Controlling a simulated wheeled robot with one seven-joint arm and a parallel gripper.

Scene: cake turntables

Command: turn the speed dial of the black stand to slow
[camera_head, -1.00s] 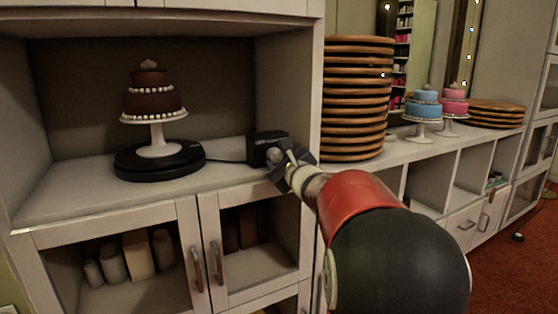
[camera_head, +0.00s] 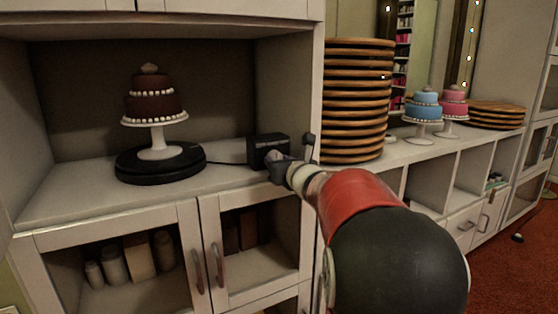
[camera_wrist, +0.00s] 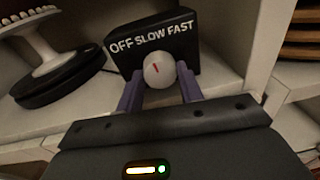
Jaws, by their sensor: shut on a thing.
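The black control box (camera_head: 267,149) stands on the cabinet shelf, joined by a cable to the black stand (camera_head: 160,166). In the wrist view the box (camera_wrist: 196,52) reads OFF, SLOW, FAST. Below the words is a round white dial (camera_wrist: 158,70) with a red mark. The mark points up and slightly left, about toward SLOW. My gripper (camera_wrist: 159,80) has its two purple fingers on either side of the dial, shut on it. In the head view my gripper (camera_head: 293,160) is at the box's front, and the dial is hard to make out.
A chocolate tiered cake (camera_head: 152,95) stands on a white pedestal on the black stand. The cabinet's right side wall (camera_head: 287,90) is close to the box. A tall stack of wooden boards (camera_head: 356,100) stands just beyond it. Glass doors are below the shelf.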

